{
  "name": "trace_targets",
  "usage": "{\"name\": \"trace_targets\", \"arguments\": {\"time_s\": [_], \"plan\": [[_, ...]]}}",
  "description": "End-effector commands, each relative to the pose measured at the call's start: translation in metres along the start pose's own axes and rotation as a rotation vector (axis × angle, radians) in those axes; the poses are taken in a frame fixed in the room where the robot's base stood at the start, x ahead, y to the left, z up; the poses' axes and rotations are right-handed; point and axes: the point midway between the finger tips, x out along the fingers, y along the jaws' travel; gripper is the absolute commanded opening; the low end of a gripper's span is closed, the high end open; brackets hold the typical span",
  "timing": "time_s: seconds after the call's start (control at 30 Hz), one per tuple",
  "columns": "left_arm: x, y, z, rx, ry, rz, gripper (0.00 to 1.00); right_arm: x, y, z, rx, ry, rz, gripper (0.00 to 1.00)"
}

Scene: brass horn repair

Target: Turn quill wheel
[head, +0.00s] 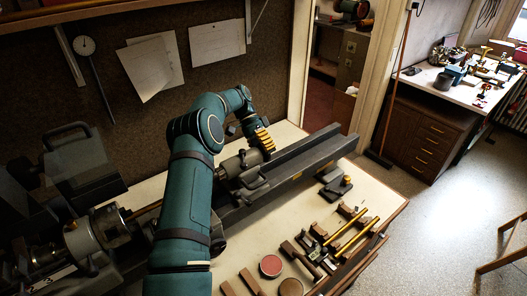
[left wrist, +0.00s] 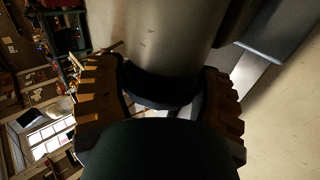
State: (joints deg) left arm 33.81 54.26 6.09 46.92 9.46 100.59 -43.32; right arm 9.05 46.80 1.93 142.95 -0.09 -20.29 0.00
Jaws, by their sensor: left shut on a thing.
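The tailstock (head: 240,165) sits on the lathe bed, and its grey metal barrel (left wrist: 170,35) fills the top middle of the left wrist view. The quill wheel shows only in part, as a dark curved rim (left wrist: 165,90) at the end of the barrel. My left gripper (head: 263,140) is at the right end of the tailstock and hides most of the wheel in the head view. Its ribbed orange-brown fingers stand on either side of the dark rim in the left wrist view, shut on it. My right gripper is not in view.
The lathe bed (head: 315,153) runs on to the right. Hammers, brass rods (head: 352,235) and a red round tin (head: 271,266) lie on the front of the bench (head: 385,200). Papers hang on the wall behind. A cluttered second bench (head: 440,92) stands at the far right.

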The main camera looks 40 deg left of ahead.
Motion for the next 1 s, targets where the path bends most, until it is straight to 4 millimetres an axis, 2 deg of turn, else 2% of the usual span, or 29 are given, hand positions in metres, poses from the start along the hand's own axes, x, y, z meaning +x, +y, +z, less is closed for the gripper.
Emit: {"name": "trace_targets", "arguments": {"time_s": [0.47,0.5,0.57,0.87,1.0], "plan": [[0.003,-0.002,0.001,-0.002,-0.005,0.004,0.33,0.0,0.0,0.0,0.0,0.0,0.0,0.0],[0.003,-0.002,0.001,-0.002,-0.005,0.003,0.78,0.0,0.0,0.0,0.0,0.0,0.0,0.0],[0.003,-0.001,0.001,-0.002,-0.005,0.003,0.99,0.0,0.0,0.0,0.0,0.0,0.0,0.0],[0.0,0.001,0.0,0.0,-0.001,0.001,1.0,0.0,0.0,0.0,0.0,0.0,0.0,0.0],[-0.01,0.01,0.0,0.0,-0.001,0.0,1.0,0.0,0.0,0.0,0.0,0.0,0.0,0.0]]}}
